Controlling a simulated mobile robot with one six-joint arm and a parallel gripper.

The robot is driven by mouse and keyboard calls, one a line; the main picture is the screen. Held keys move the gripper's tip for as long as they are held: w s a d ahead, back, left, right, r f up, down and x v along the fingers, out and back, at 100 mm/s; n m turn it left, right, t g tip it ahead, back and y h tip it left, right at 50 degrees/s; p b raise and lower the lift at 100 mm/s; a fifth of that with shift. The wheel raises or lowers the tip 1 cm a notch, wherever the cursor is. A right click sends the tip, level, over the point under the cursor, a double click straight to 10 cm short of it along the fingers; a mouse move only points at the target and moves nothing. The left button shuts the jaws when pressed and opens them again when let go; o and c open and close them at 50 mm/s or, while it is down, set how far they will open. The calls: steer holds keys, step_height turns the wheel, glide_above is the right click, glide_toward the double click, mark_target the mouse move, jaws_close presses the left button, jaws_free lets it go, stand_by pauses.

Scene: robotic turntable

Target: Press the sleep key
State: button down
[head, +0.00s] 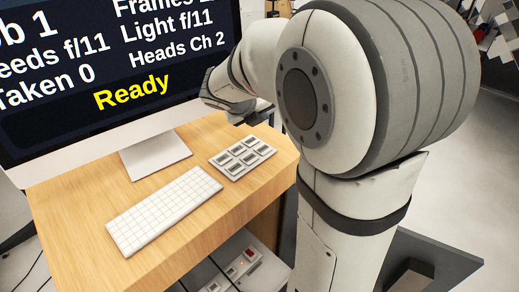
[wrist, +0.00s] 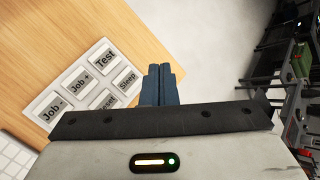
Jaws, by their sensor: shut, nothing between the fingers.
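The keypad (head: 242,157) lies on the wooden desk, right of the keyboard. In the wrist view its white plate carries labelled keys: Test (wrist: 105,62), Sleep (wrist: 126,81), Job + (wrist: 80,84), Job - (wrist: 54,108) and Reset (wrist: 106,102). The Reset key is partly hidden by my gripper body. My gripper (wrist: 159,68) has its blue fingers shut together with nothing between them. In the picture the fingertips are just right of the Sleep key, apart from it; their height above the desk is hard to tell.
A white keyboard (head: 165,210) lies left of the keypad. A large monitor (head: 110,70) showing "Ready" stands behind on its base (head: 155,155). A shelf (head: 235,268) with devices is below the desk. Bare desk surrounds the keypad; shelving (wrist: 290,60) stands far right.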

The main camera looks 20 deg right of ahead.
steer(key=shift+f, duration=0.15)
steer(key=b, duration=0.6)
glide_above(262, 152)
step_height(262, 152, down, 6)
steer(key=shift+w+f, duration=0.1)
steer(key=shift+f, duration=0.15)
steer(key=shift+f+b, duration=0.55)
steer(key=shift+f, duration=0.45)
steer(key=shift+f, duration=0.1)
stand_by(0.6)
steer(key=shift+w+f, duration=0.2)
steer(key=shift+f, duration=0.15)
